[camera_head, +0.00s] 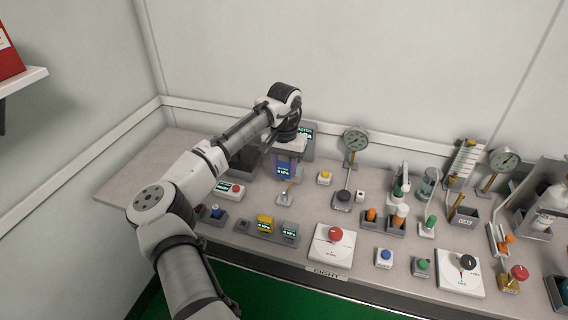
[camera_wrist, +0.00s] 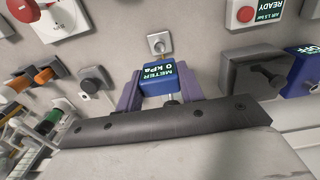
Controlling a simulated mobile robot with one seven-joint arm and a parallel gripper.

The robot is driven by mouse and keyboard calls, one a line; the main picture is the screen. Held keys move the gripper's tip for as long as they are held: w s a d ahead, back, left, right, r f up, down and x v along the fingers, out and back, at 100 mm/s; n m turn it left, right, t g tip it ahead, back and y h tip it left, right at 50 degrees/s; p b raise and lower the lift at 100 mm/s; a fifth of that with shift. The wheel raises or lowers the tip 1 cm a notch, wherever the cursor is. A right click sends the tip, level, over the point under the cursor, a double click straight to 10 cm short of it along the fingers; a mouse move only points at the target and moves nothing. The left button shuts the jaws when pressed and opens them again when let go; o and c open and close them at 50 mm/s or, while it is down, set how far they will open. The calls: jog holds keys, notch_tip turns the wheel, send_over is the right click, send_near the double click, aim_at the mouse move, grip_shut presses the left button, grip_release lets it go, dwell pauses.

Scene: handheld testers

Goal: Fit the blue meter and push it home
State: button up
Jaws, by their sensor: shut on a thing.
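The blue meter (camera_wrist: 160,78) is between the two purple fingers of my gripper (camera_wrist: 159,90) in the wrist view. Its display reads "METER 0 kPa". My gripper is shut on it. In the head view the blue meter (camera_head: 286,172) hangs below my wrist, upright, over the bench. A small pale fitting with a square plate (camera_head: 284,198) is just below it in that view. The fitting also shows just beyond the meter in the wrist view (camera_wrist: 159,44). I cannot tell whether the meter touches it.
A yellow meter (camera_head: 265,222) and a grey meter (camera_head: 289,229) stand near the bench's front. A red-button box (camera_head: 232,190) is left of the fitting, and a yellow button (camera_head: 324,177) is right. A round gauge (camera_head: 356,139) stands behind. The bench's left end (camera_head: 130,185) is clear.

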aim_at(284, 180)
jog(key=shift+f+b, duration=0.8)
jog(key=shift+f, duration=1.45)
jog(key=shift+p, duration=0.85)
jog(key=shift+f+b, duration=0.3)
jog(key=shift+f, duration=1.3)
jog(key=o, duration=1.1)
jog(key=shift+c, duration=0.2)
